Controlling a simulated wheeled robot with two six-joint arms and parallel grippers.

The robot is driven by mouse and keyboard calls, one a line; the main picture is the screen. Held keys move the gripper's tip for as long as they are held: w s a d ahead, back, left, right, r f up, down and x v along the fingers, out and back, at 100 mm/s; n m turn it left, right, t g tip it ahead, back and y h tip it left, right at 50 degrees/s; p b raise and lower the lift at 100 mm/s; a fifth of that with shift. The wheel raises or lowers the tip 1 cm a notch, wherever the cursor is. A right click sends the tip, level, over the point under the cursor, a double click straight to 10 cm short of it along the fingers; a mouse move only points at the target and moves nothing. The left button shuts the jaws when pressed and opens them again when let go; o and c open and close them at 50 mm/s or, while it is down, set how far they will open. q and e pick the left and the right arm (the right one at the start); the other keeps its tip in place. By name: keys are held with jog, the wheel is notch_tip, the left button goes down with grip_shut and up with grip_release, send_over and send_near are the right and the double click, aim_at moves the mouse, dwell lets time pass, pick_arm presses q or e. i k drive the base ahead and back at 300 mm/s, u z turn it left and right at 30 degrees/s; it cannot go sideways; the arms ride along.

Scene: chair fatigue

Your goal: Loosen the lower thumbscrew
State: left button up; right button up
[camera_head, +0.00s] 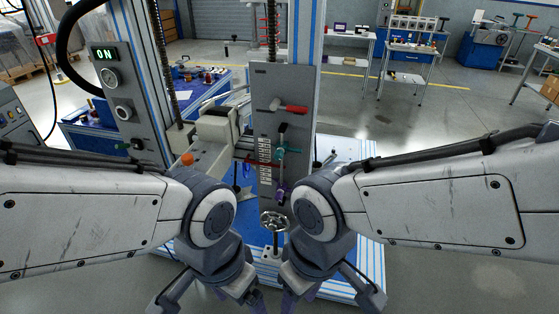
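A grey upright panel (301,100) on the machine carries several controls. A red-handled lever (290,108) is near its top, a teal handle (283,150) is at mid-height, and a small purple part (281,191) is lower down. I cannot tell for sure which of these is the lower thumbscrew. A round metal handwheel (274,220) sits below the panel, between my wrists. My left gripper (249,293) and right gripper (298,293) hang close together at the bottom edge, below the handwheel. Their fingertips are dark or cut off, so their opening is unclear.
A control box (121,78) reading "ON" stands at the left, with an orange knob (187,159) lower to its right. A blue base (352,150) lies below. Tool tables (410,46) stand far behind; open floor lies right.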

aim_at(278, 197)
jog(key=z, duration=1.9)
jog(key=k, duration=1.1)
jog(key=u, duration=1.4)
jog(key=i, duration=0.5)
jog(key=z, duration=0.1)
